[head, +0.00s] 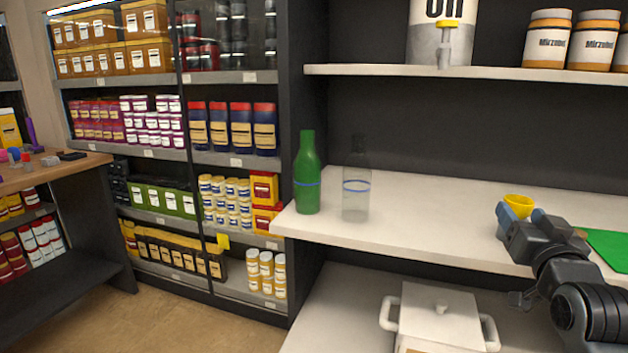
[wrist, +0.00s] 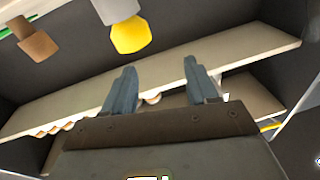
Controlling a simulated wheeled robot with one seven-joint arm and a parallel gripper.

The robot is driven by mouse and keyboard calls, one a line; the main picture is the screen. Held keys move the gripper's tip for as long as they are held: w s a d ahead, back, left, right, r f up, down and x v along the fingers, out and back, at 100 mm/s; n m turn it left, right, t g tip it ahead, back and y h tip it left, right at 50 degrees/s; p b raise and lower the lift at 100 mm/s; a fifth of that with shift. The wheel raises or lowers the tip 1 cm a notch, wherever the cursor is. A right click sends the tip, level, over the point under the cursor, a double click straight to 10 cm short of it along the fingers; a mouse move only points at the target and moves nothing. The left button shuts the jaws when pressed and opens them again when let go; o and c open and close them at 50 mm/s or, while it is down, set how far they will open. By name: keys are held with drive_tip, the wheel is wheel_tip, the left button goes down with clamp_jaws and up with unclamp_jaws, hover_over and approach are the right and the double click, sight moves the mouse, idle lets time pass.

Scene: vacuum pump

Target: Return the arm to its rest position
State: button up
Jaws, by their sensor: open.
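My gripper (head: 520,214) is at the right of the head view, over the white counter (head: 440,219), with my dark arm running down to the lower right edge. In the wrist view the two blue-grey fingers of my gripper (wrist: 160,84) stand wide apart with nothing held between them. A small yellow cup (head: 518,201) shows just behind the fingertips in the head view. A yellow piece (wrist: 130,35) on a pale body shows beyond the fingers in the wrist view; I cannot tell whether it is that cup.
A green bottle (head: 307,183) and a clear bottle (head: 356,190) stand on the counter's left part. A green mat (head: 609,246) lies at the right. A shelf (head: 440,71) with an oil container (head: 437,35) and jars is above.

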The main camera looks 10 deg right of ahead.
drive_tip(key=s+a+f+n+y, duration=0.3)
drive_tip(key=s+a+f+y, duration=0.1)
drive_tip(key=s+a+f, duration=1.25)
drive_tip(key=s+a+n+g+y, duration=0.1)
drive_tip(key=s+a, duration=0.3)
drive_tip(key=s, duration=0.8)
drive_tip(key=s+a+r+n+g+y, duration=0.1)
drive_tip(key=s+a+n+y, duration=0.1)
drive_tip(key=s, duration=1.1)
drive_tip(key=a+y, duration=0.1)
drive_tip(key=a, duration=0.1)
drive_tip(key=shift+s+a+r+g+p, duration=0.15)
drive_tip(key=shift+a+g+p, duration=0.15)
drive_tip(key=shift+p, duration=0.05)
drive_tip(key=shift+c, duration=0.4)
